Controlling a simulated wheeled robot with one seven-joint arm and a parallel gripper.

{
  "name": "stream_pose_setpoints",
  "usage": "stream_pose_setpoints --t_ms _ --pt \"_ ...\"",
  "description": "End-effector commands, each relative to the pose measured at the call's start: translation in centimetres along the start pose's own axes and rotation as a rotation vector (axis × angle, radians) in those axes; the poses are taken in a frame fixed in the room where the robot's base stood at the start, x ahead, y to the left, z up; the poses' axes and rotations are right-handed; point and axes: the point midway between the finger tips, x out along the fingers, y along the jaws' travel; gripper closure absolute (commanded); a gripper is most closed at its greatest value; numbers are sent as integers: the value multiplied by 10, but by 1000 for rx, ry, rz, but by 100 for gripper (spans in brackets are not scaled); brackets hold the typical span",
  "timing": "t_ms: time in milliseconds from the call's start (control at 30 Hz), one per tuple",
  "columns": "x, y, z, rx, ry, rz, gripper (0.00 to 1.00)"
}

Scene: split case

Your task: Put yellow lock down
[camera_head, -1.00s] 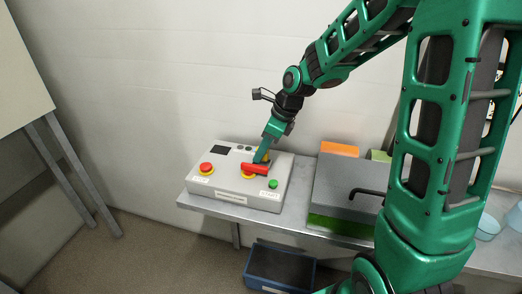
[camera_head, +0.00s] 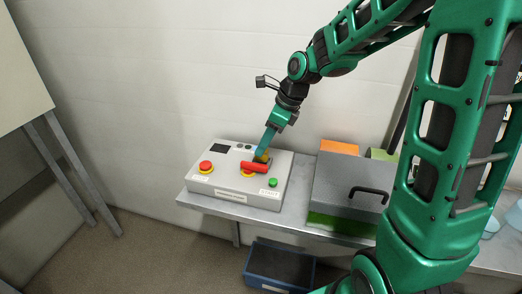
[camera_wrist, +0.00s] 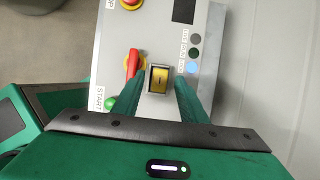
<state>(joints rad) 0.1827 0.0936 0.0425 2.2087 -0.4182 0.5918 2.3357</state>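The yellow lock (camera_wrist: 159,79) is a small block in a dark rectangular frame on top of the grey control box (camera_wrist: 112,45). In the head view the yellow lock (camera_head: 263,157) shows just below my gripper (camera_head: 263,154). A red handle (camera_wrist: 132,65) lies right beside it, and in the head view this handle (camera_head: 254,167) covers part of the top. In the wrist view the green fingers of my gripper (camera_wrist: 162,95) stand apart, one on each side of the lock. A narrow gap shows on the right side; contact on the left is unclear.
The control box has a red emergency button (camera_head: 206,167) at left and a green button (camera_head: 273,183) at right. A grey case with a black handle (camera_head: 370,193) stands right of it on the metal table (camera_head: 300,213). A blue bin (camera_head: 278,267) is below.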

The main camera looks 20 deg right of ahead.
Motion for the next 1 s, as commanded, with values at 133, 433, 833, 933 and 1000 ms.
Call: stream_pose_setpoints --t_ms 133,433,833,933,1000 --pt "-34 -1 1 -1 -3 -6 61" --pt "-81 -1 1 -1 -2 -3 61" --pt "-92 0 0 0 0 0 61" --pt "-92 0 0 -1 0 0 61" --pt "-92 0 0 -1 0 0 61"
